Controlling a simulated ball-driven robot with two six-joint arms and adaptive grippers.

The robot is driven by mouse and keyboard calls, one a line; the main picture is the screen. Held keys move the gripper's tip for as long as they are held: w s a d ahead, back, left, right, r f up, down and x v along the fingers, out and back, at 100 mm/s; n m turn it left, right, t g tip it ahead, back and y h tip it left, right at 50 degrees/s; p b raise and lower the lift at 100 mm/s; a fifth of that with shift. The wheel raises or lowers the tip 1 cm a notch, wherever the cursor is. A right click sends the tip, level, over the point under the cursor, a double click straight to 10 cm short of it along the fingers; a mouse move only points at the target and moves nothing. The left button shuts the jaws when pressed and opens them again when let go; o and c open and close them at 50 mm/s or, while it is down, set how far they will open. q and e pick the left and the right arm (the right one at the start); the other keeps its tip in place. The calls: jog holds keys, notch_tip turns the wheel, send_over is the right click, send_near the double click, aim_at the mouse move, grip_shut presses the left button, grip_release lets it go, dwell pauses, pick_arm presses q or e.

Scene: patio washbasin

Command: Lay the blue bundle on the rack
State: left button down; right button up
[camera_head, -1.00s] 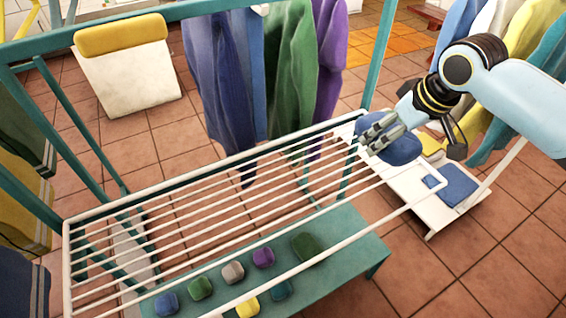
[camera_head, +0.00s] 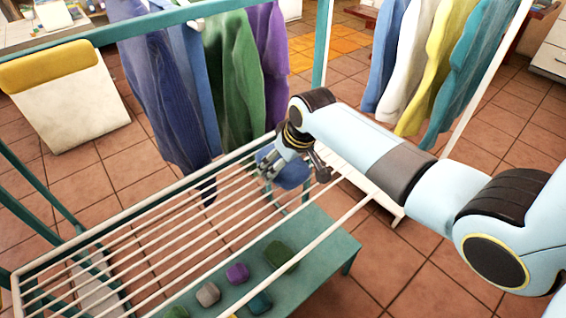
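The blue bundle (camera_head: 294,176) is at the far right end of the white wire rack (camera_head: 166,220), in the middle of the head view. My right gripper (camera_head: 291,170) comes in from the right and is shut on the bundle, with fingers on both sides of it. The bundle looks level with or just above the bars; I cannot tell whether it touches them. The gripper hides part of it. The rack's bars are bare elsewhere. My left gripper is out of view.
A teal bench (camera_head: 325,245) under the rack holds several small bundles, including a green one (camera_head: 281,256) and a purple one (camera_head: 237,272). Hanging clothes (camera_head: 235,80) stand behind the rack. A cream hamper (camera_head: 70,100) is at the left.

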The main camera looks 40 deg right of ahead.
jog(key=shift+f, duration=0.15)
jog(key=o, duration=1.1)
jog(key=p+v, duration=0.1)
jog(key=v, duration=1)
jog(key=shift+s+r, duration=0.2)
jog(key=shift+r, duration=0.35)
